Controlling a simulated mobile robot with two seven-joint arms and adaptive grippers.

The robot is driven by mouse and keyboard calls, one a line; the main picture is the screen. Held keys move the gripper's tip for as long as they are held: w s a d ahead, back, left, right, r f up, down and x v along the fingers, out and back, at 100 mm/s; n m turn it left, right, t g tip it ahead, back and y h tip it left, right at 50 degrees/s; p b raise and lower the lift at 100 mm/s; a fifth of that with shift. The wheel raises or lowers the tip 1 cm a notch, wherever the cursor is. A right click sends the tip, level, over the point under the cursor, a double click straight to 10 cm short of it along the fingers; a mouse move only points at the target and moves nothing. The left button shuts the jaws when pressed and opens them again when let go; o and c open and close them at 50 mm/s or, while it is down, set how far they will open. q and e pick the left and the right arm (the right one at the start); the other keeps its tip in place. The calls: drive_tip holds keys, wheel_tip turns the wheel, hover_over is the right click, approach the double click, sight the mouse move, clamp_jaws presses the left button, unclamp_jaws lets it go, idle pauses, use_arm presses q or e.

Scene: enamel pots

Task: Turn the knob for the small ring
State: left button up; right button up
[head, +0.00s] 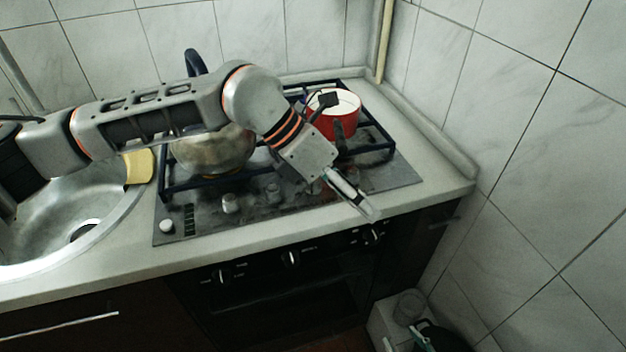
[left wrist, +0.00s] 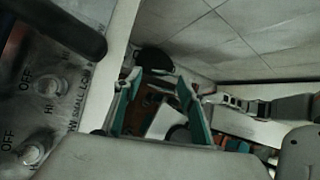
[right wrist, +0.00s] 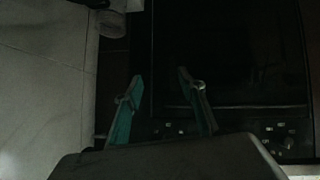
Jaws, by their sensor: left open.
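The cooktop (head: 200,226) has metal knobs along its front strip, one of them a knob (head: 230,203) left of my left arm. In the left wrist view, a knob (left wrist: 50,85) stands near the printed word SMALL, with OFF and HI marks beside it. A second knob (left wrist: 32,153) is below it. My left gripper (head: 368,208) is open and empty above the counter's front edge, right of these knobs, touching none. My right gripper (right wrist: 160,77) is open and empty, low in front of the oven. My left arm hides part of the cooktop.
A metal pot (head: 213,152) stands on the left of the dark pan supports, a red pot (head: 338,124) at the back right. The sink (head: 40,225) is at left. Oven knobs (head: 290,257) line the front below the counter. A tiled wall (head: 530,130) closes the right side.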

use_arm(q)
drive_tip(key=w+a+r+t+y+b, duration=0.2)
drive_tip(key=w+a+t+y, duration=0.25)
drive_tip(key=w+a, duration=0.55)
drive_tip(key=shift+n+g, duration=0.3)
drive_tip(key=shift+g, duration=0.25)
drive_tip(key=x, duration=0.6)
drive_tip(key=shift+a+f, duration=0.1)
drive_tip(key=shift+f, duration=0.4)
drive_tip(key=shift+w+d+f, duration=0.2)
drive_tip(key=shift+f, duration=0.3)
drive_tip(key=c, duration=1.1)
